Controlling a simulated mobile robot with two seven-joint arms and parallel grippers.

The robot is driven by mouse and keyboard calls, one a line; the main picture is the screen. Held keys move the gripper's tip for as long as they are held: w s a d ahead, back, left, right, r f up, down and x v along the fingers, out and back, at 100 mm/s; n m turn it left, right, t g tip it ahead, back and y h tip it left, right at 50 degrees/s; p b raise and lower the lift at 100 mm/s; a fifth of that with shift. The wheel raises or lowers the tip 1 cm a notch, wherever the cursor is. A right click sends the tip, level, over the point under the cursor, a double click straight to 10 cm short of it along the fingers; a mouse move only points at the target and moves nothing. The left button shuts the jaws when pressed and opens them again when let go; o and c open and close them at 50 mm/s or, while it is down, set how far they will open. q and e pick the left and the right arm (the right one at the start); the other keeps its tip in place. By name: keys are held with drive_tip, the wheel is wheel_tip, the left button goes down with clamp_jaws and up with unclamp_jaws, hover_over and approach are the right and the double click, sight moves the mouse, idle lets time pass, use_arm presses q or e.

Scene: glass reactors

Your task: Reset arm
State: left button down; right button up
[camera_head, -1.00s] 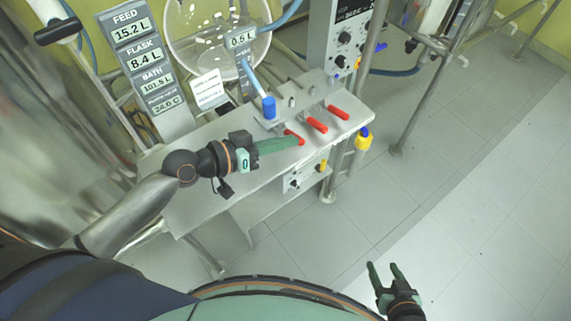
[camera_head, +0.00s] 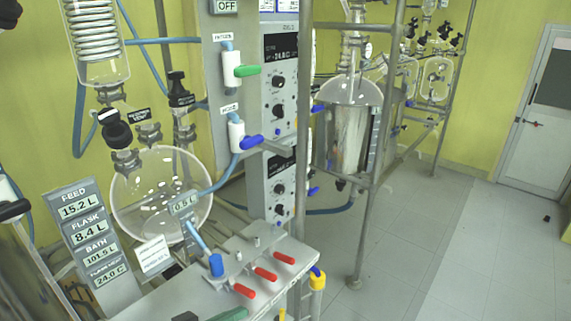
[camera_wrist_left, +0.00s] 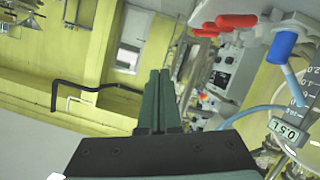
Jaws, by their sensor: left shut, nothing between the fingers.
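My left gripper (camera_head: 232,314) shows only at the bottom edge of the head view, as a green finger near the leftmost red handle (camera_head: 244,291). In the left wrist view its two green fingers (camera_wrist_left: 157,75) lie together, shut, with nothing between them. The red handles show apart from the fingertips at the upper right of that view, one of them clearly (camera_wrist_left: 237,21). A blue-capped valve (camera_wrist_left: 283,47) is beside them. Most of the left arm is hidden below the head view. My right gripper is in neither current view.
The grey bench panel (camera_head: 170,296) carries the red handles and a blue-capped valve (camera_head: 216,265). A round glass flask (camera_head: 160,195) stands behind it, beside the display board (camera_head: 88,235). A control cabinet (camera_head: 280,90) and metal posts stand to the right. Floor (camera_head: 400,260) at right is open.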

use_arm(q)
drive_tip(key=s+a+f+n+y, duration=0.1)
drive_tip(key=s+a+f+y, duration=0.1)
drive_tip(key=s+f, duration=0.6)
drive_tip(key=s+a+f+g+y, duration=0.1)
drive_tip(key=s+f+y, duration=0.4)
drive_tip(key=f, duration=0.8)
drive_tip(key=s+a, duration=0.1)
drive_tip(key=s, duration=0.2)
drive_tip(key=shift+a+n, duration=0.25)
drive_tip(key=shift+n, duration=0.15)
